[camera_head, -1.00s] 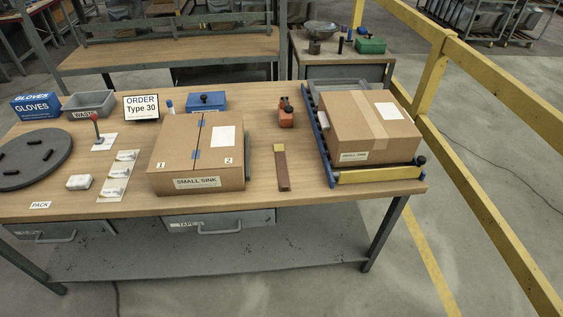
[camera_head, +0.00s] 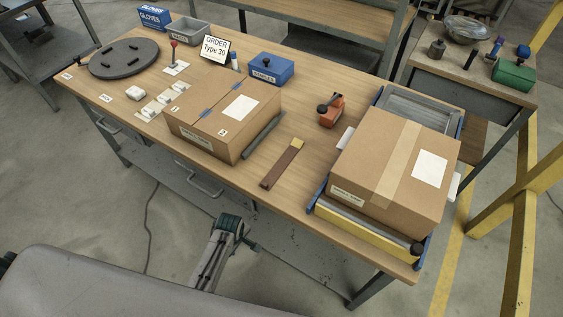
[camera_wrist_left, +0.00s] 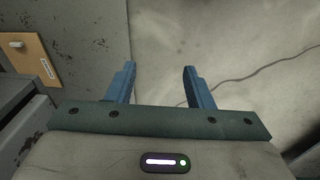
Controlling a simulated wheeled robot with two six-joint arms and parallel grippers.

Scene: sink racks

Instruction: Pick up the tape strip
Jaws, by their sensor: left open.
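The strip I take for the tape strip (camera_head: 281,166) is long, flat and dark brown with a yellow end. It lies on the tabletop between two cartons, its yellow end pointing away. My left gripper (camera_wrist_left: 160,84) is open and empty in the left wrist view, with blue fingers apart above grey floor. In the head view, part of an arm of mine shows low in the middle, in front of the table's front edge; its fingers cannot be made out. It is apart from the strip. My right gripper is not in view.
A small-sink carton (camera_head: 222,117) stands left of the strip, with a dark bar (camera_head: 262,137) beside it. A larger carton (camera_head: 393,165) sits on a blue-framed stand (camera_head: 318,196) at right. An orange tool (camera_head: 331,111) lies beyond the strip. Bare wood surrounds the strip.

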